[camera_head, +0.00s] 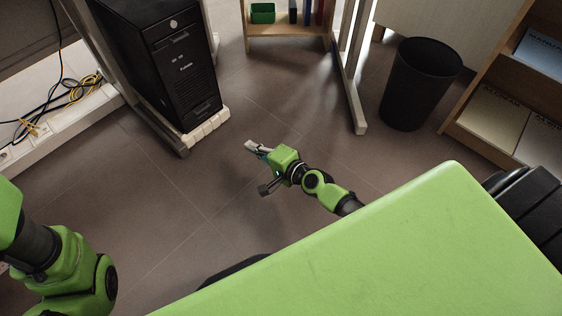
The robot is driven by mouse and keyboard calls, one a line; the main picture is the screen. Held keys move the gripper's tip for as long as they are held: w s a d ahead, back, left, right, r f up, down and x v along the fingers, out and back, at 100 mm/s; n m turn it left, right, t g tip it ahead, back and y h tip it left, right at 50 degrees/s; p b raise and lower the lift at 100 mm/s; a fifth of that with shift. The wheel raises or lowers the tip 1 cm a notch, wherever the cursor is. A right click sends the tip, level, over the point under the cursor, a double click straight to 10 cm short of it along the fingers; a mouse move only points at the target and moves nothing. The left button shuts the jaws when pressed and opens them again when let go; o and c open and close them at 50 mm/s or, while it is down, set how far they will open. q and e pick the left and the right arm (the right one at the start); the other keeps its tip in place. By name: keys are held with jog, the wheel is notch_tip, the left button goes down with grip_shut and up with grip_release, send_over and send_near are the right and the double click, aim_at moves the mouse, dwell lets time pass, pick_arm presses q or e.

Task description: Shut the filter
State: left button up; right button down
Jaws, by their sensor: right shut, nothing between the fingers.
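A black computer tower (165,65) stands at the upper left, its front facing right and toward me. A pale, notched strip (206,129) shows at the foot of its front; I cannot tell whether it is the filter or part of the stand. No other part stands out as a filter. My right gripper (251,147) is shut and empty, above the floor to the right of the tower and apart from it. My left arm shows at the lower left, but its gripper is out of view.
A black bin (420,84) stands at the upper right beside a wooden shelf with manuals (493,118). A pale desk leg (351,96) stands between bin and tower. Cables (75,92) lie at the left wall. The tiled floor (160,205) in the middle is clear.

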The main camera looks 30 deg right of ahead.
jog(key=f+v, duration=0.1)
jog(key=v, duration=0.9)
jog(key=shift+s+p, duration=0.3)
jog(key=shift+p, duration=0.05)
jog(key=shift+r, duration=0.1)
